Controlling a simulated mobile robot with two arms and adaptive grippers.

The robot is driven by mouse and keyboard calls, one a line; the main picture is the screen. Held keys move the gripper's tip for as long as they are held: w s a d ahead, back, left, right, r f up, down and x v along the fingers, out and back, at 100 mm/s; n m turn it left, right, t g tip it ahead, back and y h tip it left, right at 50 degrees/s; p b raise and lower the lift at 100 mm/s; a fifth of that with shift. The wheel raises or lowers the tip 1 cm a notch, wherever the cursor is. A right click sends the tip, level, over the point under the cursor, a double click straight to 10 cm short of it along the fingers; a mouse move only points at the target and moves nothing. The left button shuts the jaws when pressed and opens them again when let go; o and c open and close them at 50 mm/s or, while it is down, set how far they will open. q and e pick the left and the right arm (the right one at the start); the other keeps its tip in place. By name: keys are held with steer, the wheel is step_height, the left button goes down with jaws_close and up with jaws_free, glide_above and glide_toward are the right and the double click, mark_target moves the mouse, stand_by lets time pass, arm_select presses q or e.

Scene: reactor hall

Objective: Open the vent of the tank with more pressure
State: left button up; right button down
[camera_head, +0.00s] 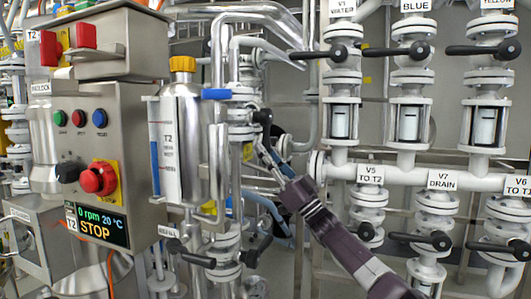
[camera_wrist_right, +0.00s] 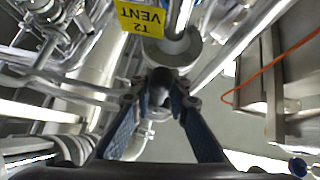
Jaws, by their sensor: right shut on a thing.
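The T2 tank (camera_head: 182,150) is a steel cylinder with an orange cap, left of centre in the head view. A yellow tag reading T2 VENT (camera_wrist_right: 140,17) hangs above the fingers in the right wrist view. Just below the tag is a black valve handle (camera_wrist_right: 158,82), which also shows in the head view (camera_head: 263,117) on the pipes right of the tank. My right gripper (camera_wrist_right: 157,98) has its two fingers around this handle, shut on it. In the head view its arm comes up from the lower right. No tank pressure reading is legible. My left gripper is not in view.
A control cabinet (camera_head: 134,140) with buttons and a display reading 0 rpm, 20 °C, STOP stands at the left. White pipework (camera_head: 420,177) with black-handled valves, tagged V1, V5, V6 and V7 among others, fills the right. Steel pipes crowd the vent closely.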

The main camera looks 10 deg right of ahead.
steer(key=shift+d+r, duration=0.1)
steer(key=shift+d, duration=0.15)
steer(key=c, duration=1.8)
jaws_free()
steer(key=shift+w, duration=0.1)
steer(key=shift+a, duration=0.1)
steer(key=shift+f, duration=0.2)
steer(key=v, duration=1.2)
steer(key=shift+r, duration=0.1)
